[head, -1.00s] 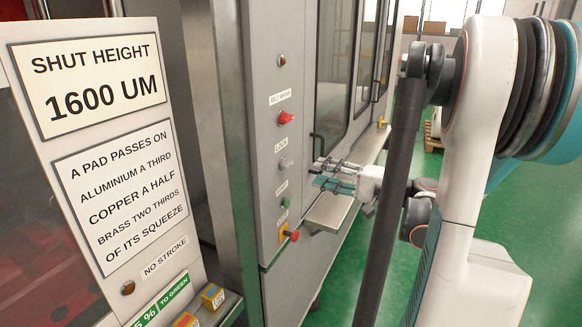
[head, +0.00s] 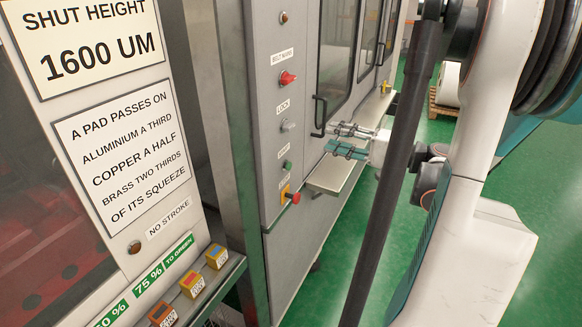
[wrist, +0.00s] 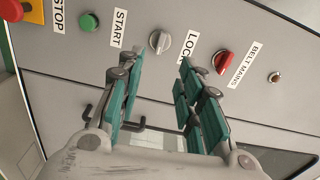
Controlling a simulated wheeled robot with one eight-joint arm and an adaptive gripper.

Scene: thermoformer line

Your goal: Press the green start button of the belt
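The green start button (head: 287,165) is on the grey control panel, under a START label and above the red stop button (head: 295,198) on its yellow plate. In the wrist view the green button (wrist: 89,23) is at the upper left, outside the left finger. My gripper (head: 345,140) is to the right of the panel's buttons in the head view, apart from the green button. In the wrist view my gripper (wrist: 158,62) has its two teal fingers spread with nothing between them. The lock knob (wrist: 160,42) appears beyond the gap between them.
The red belt mains knob (head: 287,78) is higher on the panel. A door handle (head: 319,117) and a pale ledge (head: 333,172) are close to my gripper. A neighbouring machine at left carries signs and several small coloured blocks (head: 217,256). Green floor is open at right.

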